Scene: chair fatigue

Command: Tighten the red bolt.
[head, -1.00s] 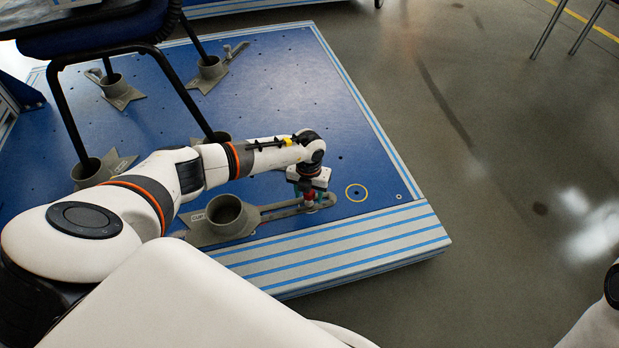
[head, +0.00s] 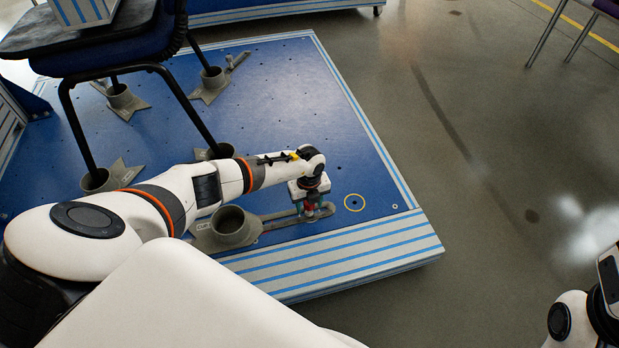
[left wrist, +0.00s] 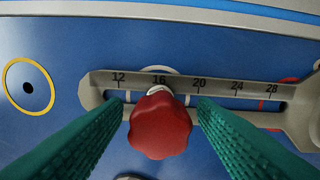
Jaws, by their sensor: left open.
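The red bolt (left wrist: 160,125) has a lobed knob and stands in the slot of a grey slotted arm (left wrist: 215,86) near the mark 16. My left gripper (left wrist: 162,112) is open, with one green finger on each side of the red knob; a gap shows on both sides near the fingertips. In the head view my left gripper (head: 311,207) points down at the end of the slotted arm and mostly hides the bolt. My right gripper is not in view; only part of my right arm shows at the lower right.
The slotted arm joins a grey cup holder (head: 232,226) on the blue platform (head: 290,110). A chair (head: 110,50) stands in other cups at the left. A yellow ring (head: 354,202) marks a hole beside my gripper.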

